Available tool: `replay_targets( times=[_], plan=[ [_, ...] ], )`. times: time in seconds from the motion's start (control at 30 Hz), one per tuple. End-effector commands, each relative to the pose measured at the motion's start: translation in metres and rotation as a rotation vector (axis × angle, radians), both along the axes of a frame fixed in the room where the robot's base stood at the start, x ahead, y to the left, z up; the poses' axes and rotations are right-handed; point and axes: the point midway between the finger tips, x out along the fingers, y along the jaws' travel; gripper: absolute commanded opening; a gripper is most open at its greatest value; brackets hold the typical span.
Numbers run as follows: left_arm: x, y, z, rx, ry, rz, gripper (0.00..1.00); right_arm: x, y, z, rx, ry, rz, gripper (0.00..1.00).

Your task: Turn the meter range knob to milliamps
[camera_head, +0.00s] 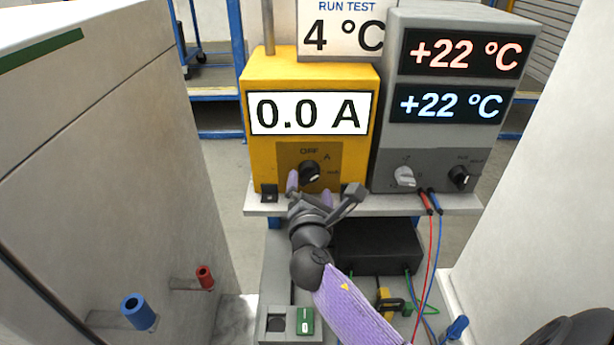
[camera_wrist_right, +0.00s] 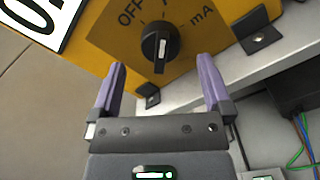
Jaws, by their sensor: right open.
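The yellow meter (camera_head: 258,160) stands on a shelf, its display (camera_head: 309,113) reading "0.0 A". Its black range knob (camera_head: 310,171) has OFF, A and mA marks around it. The knob also shows in the right wrist view (camera_wrist_right: 160,45), with a white line on its face and the mA mark (camera_wrist_right: 202,17) to its upper right. My right gripper (camera_head: 310,189) is open in front of the knob, partly covering the meter's lower front. In the wrist view its two purple fingers (camera_wrist_right: 162,68) stand apart, below and either side of the knob, with nothing between them. My left gripper is out of view.
A grey unit (camera_head: 385,130) with two "+22 °C" displays and two knobs stands close right of the meter. Red and blue leads (camera_head: 430,205) hang below it. Pale cabinets flank both sides. A black box (camera_head: 375,245) sits below the shelf (camera_head: 400,207).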

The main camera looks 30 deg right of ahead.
Motion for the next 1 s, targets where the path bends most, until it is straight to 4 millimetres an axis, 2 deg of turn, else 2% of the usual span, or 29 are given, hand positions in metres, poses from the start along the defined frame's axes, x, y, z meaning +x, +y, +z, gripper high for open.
replay_targets(
  times=[0.1,0.2,0.5,0.57,0.93,1.0],
  plan=[
    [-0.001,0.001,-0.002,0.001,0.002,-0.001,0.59,0.019,-0.012,-0.001,0.002,-0.001,-0.002,1.00],
    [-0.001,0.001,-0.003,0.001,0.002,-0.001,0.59,0.027,-0.016,-0.001,0.002,0.000,0.001,1.00],
    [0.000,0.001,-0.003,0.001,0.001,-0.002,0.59,0.030,-0.019,-0.001,0.005,0.000,0.000,1.00],
    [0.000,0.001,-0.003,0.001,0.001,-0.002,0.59,0.030,-0.019,-0.001,0.005,0.000,0.000,0.89],
    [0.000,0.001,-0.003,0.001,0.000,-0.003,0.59,0.030,-0.018,-0.001,0.005,0.001,0.000,0.11],
    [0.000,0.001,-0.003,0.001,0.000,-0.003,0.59,0.030,-0.018,-0.001,0.005,0.001,0.000,0.07]
  ],
)
